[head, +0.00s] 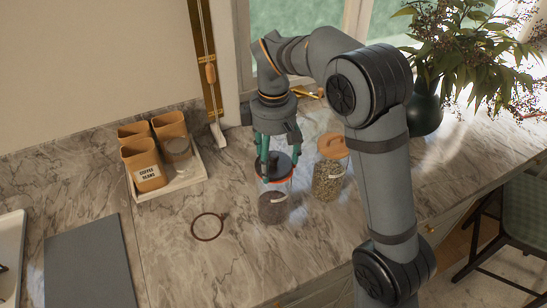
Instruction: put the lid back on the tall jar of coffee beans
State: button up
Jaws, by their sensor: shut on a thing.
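A clear jar (273,207) with dark contents in its lower part stands on the marble counter. My gripper (278,172) points down over it, with green fingers on either side of a dark round lid (281,163). The fingers are shut on the lid. An orange-red band shows just below the lid, at the jar's top. I cannot tell whether the lid rests on the rim or hangs slightly above it. The fingers hide part of the lid and the jar's upper wall.
A second jar (327,181) with a wooden lid (332,145) stands close on the right. A thin dark ring (208,227) lies on the counter at front left. A white tray (172,186) holds brown containers and a small glass jar. A dark vase (426,112) stands back right.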

jog(key=o, duration=1.2)
jog(key=shift+o, duration=0.8)
jog(key=shift+r, duration=0.1)
jog(key=shift+r+p, duration=3.45)
jog(key=c, duration=0.3)
grip_shut()
